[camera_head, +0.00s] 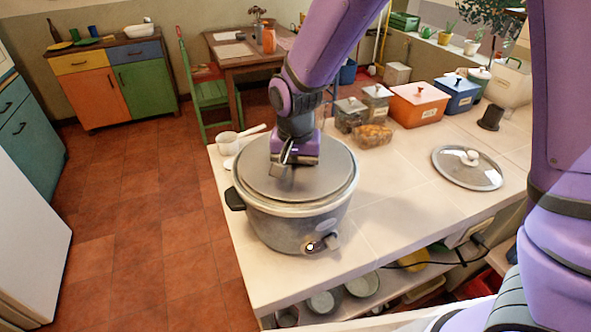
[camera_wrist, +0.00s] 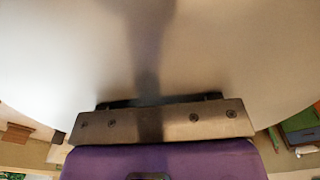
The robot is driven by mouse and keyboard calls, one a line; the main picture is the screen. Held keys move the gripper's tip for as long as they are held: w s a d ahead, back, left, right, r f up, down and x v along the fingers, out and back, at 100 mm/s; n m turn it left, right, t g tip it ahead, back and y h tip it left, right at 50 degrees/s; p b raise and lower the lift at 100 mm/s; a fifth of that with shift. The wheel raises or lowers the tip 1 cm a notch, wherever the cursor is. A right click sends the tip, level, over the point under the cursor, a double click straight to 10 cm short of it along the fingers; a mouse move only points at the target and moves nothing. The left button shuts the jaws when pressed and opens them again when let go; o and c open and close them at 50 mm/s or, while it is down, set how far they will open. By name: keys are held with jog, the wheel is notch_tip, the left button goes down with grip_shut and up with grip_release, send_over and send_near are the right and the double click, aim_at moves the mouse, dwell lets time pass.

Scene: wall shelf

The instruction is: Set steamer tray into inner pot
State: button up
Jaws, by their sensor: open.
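A grey pot cooker (camera_head: 290,229) with a dark side handle and a front knob stands on the counter. A round, flat grey metal disc, which looks like the steamer tray (camera_head: 328,168), covers its mouth, with the pot's pale rim showing along the right and front. I cannot tell whether it is seated or just above the rim. The inner pot's inside is hidden. My gripper (camera_head: 281,168) points down over the disc's middle, its jaws open; contact is unclear. In the wrist view, the smooth grey disc (camera_wrist: 230,50) fills most of the picture above my gripper (camera_wrist: 160,103).
A glass lid (camera_head: 485,178) lies on the counter to the right. A white cup (camera_head: 228,143) stands behind left of the pot. Jars (camera_head: 350,115), a bread-like item (camera_head: 372,136), an orange box (camera_head: 418,106) and a blue box (camera_head: 457,95) line the back. Counter between pot and lid is clear.

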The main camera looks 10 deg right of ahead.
notch_tip(320, 180, up, 11)
jog(key=shift+f, duration=0.15)
dwell(0.9)
jog(key=s+d+r+n+t+y, duration=0.1)
jog(key=s+d+r, duration=0.2)
jog(key=d+r, duration=0.35)
jog(key=s+d+r+t, duration=0.1)
jog(key=s+d+r, duration=0.25)
jog(key=d, duration=0.55)
jog(key=s+d+r+n+t+h, duration=0.1)
jog(key=s+d+r+t, duration=0.2)
jog(key=s+d, duration=0.6)
jog(key=s, duration=0.3)
jog(key=shift+n, duration=0.3)
